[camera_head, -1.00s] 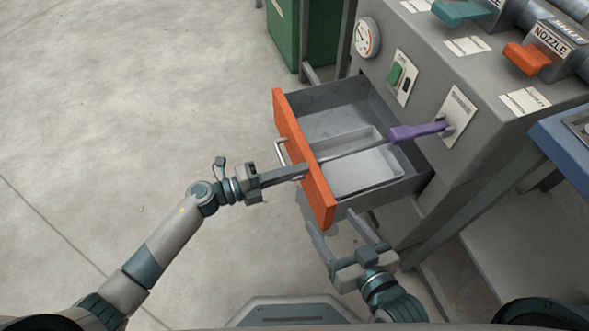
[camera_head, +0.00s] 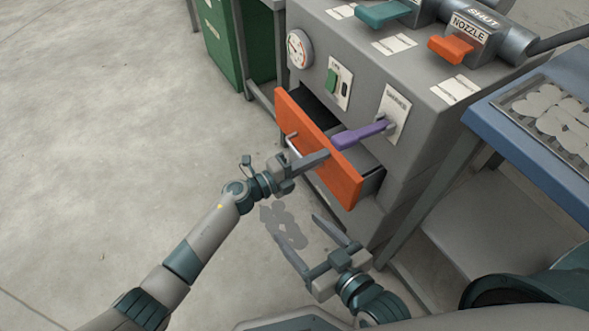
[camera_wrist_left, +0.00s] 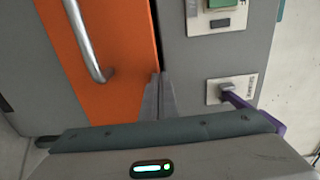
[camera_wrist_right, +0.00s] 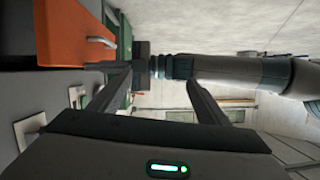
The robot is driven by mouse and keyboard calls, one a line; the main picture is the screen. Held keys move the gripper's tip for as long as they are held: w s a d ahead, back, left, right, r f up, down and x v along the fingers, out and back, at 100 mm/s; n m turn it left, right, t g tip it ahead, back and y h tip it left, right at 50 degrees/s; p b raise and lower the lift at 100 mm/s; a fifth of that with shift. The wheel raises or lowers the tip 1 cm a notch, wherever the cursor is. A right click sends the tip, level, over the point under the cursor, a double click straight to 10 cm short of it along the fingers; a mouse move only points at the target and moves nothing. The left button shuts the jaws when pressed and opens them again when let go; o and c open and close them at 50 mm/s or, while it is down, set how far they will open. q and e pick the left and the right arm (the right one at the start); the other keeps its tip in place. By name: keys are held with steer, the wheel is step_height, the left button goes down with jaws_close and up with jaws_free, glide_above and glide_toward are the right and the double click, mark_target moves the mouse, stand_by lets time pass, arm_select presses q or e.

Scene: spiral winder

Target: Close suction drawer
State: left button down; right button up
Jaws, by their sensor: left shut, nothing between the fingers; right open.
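The suction drawer's orange front (camera_head: 341,186) stands out from the grey machine, with a short stretch of its grey side (camera_head: 374,182) showing, so it is partly open. Its metal handle (camera_head: 291,143) is on the front; it also shows in the left wrist view (camera_wrist_left: 86,42). My left gripper (camera_head: 326,154) is shut and empty, its fingertips at the front's upper edge beside the handle; whether they touch is unclear. In the left wrist view the fingertips (camera_wrist_left: 159,76) overlap the front's edge. My right gripper (camera_head: 295,226) is open and empty, below the drawer.
A purple lever (camera_head: 358,135) juts from the machine (camera_head: 345,50) over the drawer. A green switch (camera_head: 332,82) and a gauge (camera_head: 299,48) are above it. A blue table (camera_head: 540,150) stands at right. The floor at left is clear.

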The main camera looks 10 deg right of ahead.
arm_select(q)
steer(key=b+x, duration=0.1)
steer(key=x, duration=0.6)
steer(key=shift+d+b, duration=0.3)
steer(key=shift+b, duration=0.1)
arm_select(e)
step_height(320, 180, up, 8)
steer(key=a+t+y, duration=0.1)
steer(key=a+t, duration=0.1)
steer(key=t, duration=0.2)
steer(key=shift+f+t, duration=0.15)
steer(key=shift+t, duration=0.15)
arm_select(q)
steer(key=shift+w+r, duration=0.1)
steer(key=shift+r, duration=0.1)
